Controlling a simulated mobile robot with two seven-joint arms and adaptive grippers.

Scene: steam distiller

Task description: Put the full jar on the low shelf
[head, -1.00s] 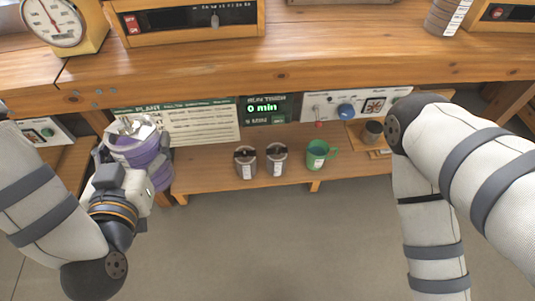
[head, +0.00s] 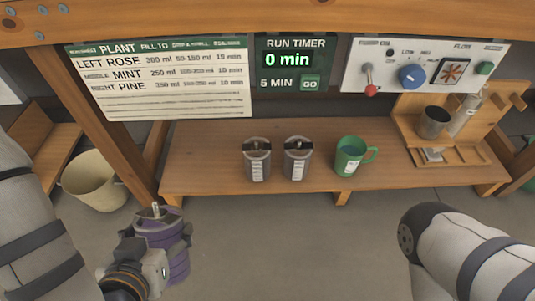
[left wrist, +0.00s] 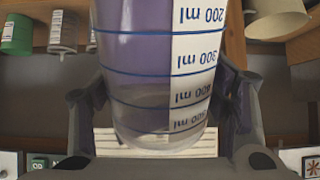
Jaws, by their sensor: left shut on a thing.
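In the left wrist view the jar (left wrist: 150,75) shows blue lines and a white ml scale, upside down, with the gripper's fingers on both sides. The low shelf (head: 215,180) is a wooden board under the bench. The jar is apart from the shelf. Of my right arm only links show at the lower right; its gripper is out of view.
A wooden rack with a dark cup (head: 434,121) is at the right end. The shelf's left end is bare. A cream bucket (head: 92,182) stands on the floor left of a bench post (head: 100,110).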

